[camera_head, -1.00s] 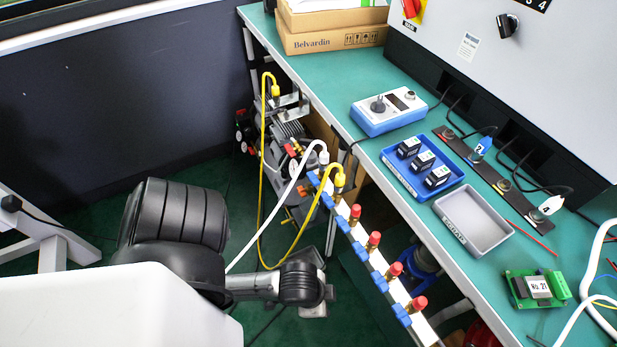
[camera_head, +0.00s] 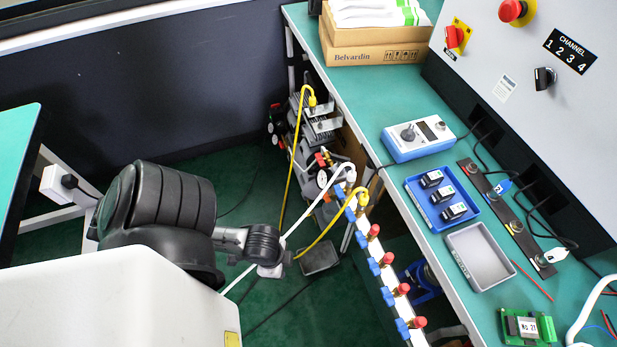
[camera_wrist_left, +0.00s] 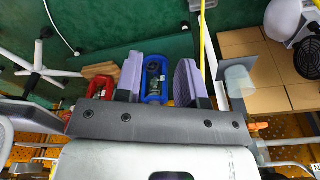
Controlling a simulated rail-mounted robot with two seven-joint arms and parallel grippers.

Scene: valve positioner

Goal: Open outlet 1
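A white outlet manifold (camera_head: 396,308) runs along the bench's front edge in the head view. It carries a row of blue valve handles (camera_head: 374,266) and several brass outlets with red caps (camera_head: 388,258). A yellow hose (camera_head: 318,240) and a white hose (camera_head: 310,215) go to its far end. No outlet number is readable. My left arm comes in from the left, its wrist left of the manifold and apart from it; its fingers cannot be made out there. In the left wrist view my left gripper (camera_wrist_left: 158,80) is open, with a blue-rimmed object (camera_wrist_left: 155,62) beyond the gap. My right gripper is not in view.
The green bench (camera_head: 390,100) holds a blue-and-white meter (camera_head: 418,138), a blue tray (camera_head: 420,213), a grey tray (camera_head: 480,256) and a green circuit board (camera_head: 527,327). A grey control cabinet (camera_head: 520,120) stands behind. Pump equipment (camera_head: 318,130) is beyond the manifold. Floor left of it is mostly free.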

